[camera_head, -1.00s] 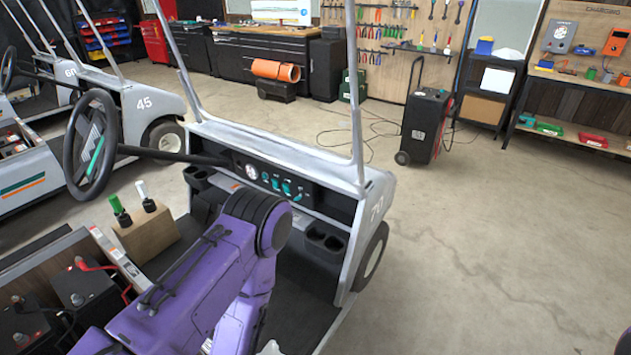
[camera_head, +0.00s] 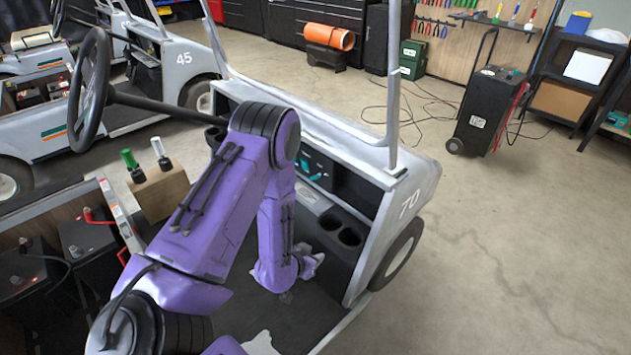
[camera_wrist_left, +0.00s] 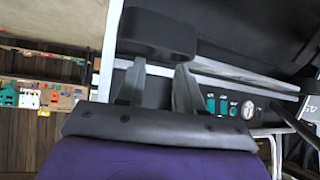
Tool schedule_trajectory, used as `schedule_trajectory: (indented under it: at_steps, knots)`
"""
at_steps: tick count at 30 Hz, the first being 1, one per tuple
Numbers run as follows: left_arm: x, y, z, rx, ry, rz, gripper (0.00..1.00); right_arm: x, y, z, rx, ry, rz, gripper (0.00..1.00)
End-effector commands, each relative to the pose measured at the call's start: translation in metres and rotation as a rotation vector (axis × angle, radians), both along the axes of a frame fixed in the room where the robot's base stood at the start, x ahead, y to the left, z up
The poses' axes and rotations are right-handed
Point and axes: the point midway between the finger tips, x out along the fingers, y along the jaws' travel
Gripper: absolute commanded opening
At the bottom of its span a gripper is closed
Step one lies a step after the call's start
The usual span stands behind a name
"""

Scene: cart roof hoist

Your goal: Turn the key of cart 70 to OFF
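Cart 70 (camera_head: 408,205) stands in front of me, its white number on the front side panel. Its dashboard (camera_head: 318,172) is partly hidden behind my purple left arm in the head view. In the wrist view the dashboard (camera_wrist_left: 225,105) shows teal switches and a round white gauge (camera_wrist_left: 248,109). I cannot make out the key or its position. My left gripper (camera_head: 311,262) is low in the footwell, below the cup holders and clear of the dashboard. In the wrist view its two fingers (camera_wrist_left: 158,88) stand apart with nothing seen between them. My right gripper is not in view.
The steering wheel (camera_head: 88,90) is left of my arm. A wooden block (camera_head: 159,192) with green-topped and white-topped items stands near the batteries (camera_head: 90,245). Cup holders (camera_head: 340,232) sit beside the dashboard. Cart 45 (camera_head: 180,62) is behind.

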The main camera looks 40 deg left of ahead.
Motion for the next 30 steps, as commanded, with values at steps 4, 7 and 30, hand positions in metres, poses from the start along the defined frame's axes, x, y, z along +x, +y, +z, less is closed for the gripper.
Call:
schedule_trajectory:
  at_steps: [4,7,30]
  knots:
    - [0.101,0.092,-0.006,0.349,-0.353,-0.27,0.36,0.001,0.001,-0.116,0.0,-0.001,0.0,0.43]
    - [0.12,0.145,0.012,0.627,-0.493,-0.408,0.36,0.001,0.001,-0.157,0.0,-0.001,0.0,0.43]
    - [0.206,0.198,0.029,1.042,-0.594,-0.584,0.36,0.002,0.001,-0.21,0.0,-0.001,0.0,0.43]
